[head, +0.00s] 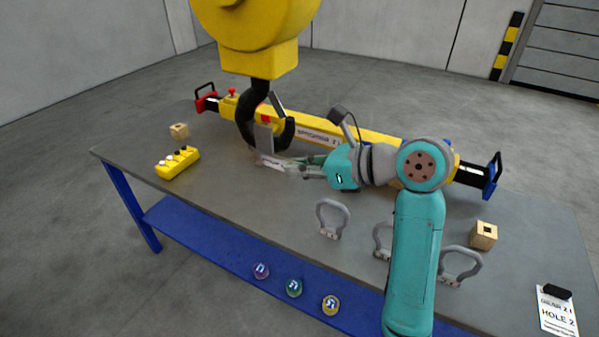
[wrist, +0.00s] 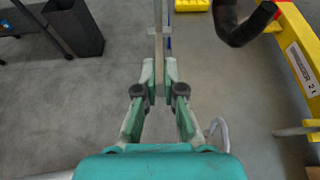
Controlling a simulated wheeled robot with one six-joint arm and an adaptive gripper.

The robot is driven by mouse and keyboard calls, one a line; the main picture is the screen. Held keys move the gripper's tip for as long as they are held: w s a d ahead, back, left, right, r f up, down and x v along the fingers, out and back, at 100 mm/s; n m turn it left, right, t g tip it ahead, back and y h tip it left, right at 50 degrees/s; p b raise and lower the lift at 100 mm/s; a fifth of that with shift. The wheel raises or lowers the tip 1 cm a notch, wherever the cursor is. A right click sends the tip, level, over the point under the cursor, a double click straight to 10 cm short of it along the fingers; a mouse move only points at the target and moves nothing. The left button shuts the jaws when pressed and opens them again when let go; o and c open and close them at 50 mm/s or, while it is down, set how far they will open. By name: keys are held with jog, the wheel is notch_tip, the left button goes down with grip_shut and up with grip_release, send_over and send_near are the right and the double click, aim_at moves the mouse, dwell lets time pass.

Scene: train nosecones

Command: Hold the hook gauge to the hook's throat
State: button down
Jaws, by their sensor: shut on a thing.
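The black hook (head: 245,125) hangs from a yellow hoist block (head: 260,58) in the head view, its bowl open upward. A grey plate or latch (head: 278,106) shows in its opening. My gripper (head: 284,165) reaches in from the right, low beside the hook, shut on the grey hook gauge (head: 264,138). The gauge stands upright in front of the hook in that view. In the wrist view my gripper (wrist: 160,75) pinches the thin gauge (wrist: 158,45), seen edge-on. The hook (wrist: 238,25) lies to its right there, with a gap in the picture. Whether they touch I cannot tell.
A yellow lifting beam (head: 370,138) lies across the back of the grey table (head: 240,205). A yellow control box (head: 178,163) and a wooden block (head: 180,130) sit left. Grey shackles (head: 333,218) and another block (head: 484,235) stand at the front right. The table's front-left is clear.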

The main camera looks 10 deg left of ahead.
jog(key=w+a, duration=0.2)
jog(key=w, duration=0.8)
dwell(0.7)
jog(key=shift+d, duration=0.1)
dwell(1.3)
jog(key=v, duration=1.2)
dwell(0.7)
jog(key=shift+s, duration=0.1)
